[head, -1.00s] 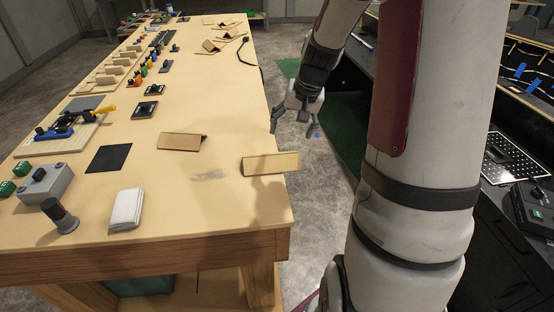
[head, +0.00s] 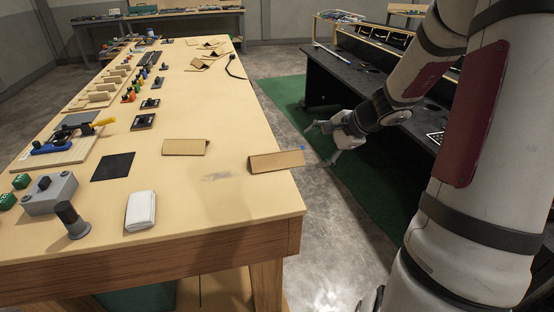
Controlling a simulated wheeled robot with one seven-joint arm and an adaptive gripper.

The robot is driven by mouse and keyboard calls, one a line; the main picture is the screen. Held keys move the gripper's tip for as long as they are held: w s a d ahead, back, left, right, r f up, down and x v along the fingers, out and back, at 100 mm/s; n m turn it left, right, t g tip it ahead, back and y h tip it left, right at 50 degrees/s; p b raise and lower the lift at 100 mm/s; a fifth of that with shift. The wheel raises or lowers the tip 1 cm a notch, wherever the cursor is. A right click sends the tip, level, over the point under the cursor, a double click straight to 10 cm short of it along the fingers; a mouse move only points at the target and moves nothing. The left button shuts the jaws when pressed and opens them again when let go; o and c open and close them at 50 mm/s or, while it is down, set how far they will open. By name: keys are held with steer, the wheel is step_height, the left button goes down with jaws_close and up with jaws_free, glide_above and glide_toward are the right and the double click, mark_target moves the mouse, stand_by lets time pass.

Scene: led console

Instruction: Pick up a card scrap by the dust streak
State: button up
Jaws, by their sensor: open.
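Two folded brown card scraps lie near the dust streak (head: 215,177), a faint grey smudge on the wooden table (head: 180,210). One card scrap (head: 277,162) is right of the streak, at the table's right edge. The other card scrap (head: 185,147) is behind and left of the streak. My gripper (head: 319,143) is open and empty, off the table's right side beyond the edge scrap. Its far fingertip is small in the picture.
A black pad (head: 113,167), a folded white cloth (head: 141,210) and a grey box (head: 50,194) lie on the left part of the table. More card pieces (head: 200,63) and a black cable (head: 234,68) lie far back. A dark console (head: 360,85) stands to the right.

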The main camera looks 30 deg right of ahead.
mark_target(300, 157)
steer(key=shift+x, duration=3.85)
steer(key=shift+d, duration=0.1)
steer(key=c, duration=0.9)
